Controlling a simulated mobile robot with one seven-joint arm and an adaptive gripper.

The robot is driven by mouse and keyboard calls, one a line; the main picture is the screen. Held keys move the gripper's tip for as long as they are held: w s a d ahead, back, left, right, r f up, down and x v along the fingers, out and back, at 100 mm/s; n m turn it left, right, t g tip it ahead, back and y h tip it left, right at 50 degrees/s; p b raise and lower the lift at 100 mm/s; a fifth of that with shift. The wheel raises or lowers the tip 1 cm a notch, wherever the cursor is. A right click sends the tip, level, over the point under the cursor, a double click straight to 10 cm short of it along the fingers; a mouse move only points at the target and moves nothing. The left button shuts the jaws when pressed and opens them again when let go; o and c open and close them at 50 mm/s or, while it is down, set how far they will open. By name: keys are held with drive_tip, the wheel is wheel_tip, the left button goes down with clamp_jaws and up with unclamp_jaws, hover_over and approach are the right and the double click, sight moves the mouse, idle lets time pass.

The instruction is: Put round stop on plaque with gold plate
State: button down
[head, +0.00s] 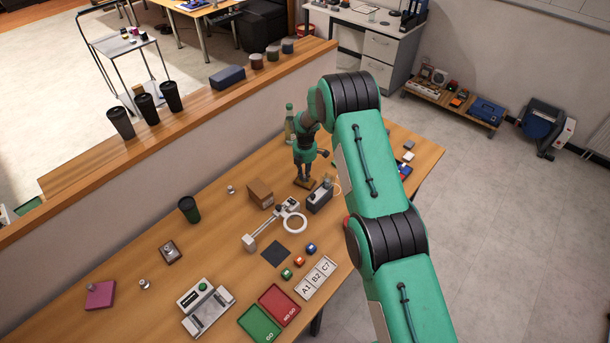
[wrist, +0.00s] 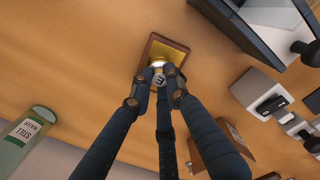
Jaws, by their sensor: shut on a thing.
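My gripper (head: 305,172) is at the far part of the bench, pointing down. In the wrist view my gripper (wrist: 157,80) is shut on the small, pale, round stop (wrist: 159,79), whose end bears a dark mark. The plaque with gold plate (wrist: 148,56) has a brown wooden border and lies directly under the stop and fingertips. In the head view the plaque's brown edge (head: 311,185) shows below the fingers; the stop is hidden there. I cannot tell whether the stop touches the plate.
A ring lamp (head: 295,222) and coloured trays (head: 280,306) are nearer.

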drive_tip(key=shift+f, duration=0.1)
drive_tip(key=c, duration=2.1)
unclamp_jaws()
drive_tip(key=shift+f, duration=0.1)
drive_tip(key=o, duration=0.4)
drive_tip(key=shift+o, duration=0.2)
wheel_tip(320, 180, up, 12)
drive_tip(key=b, duration=0.1)
drive_tip(key=shift+r+b, duration=0.2)
drive_tip(key=shift+b, duration=0.2)
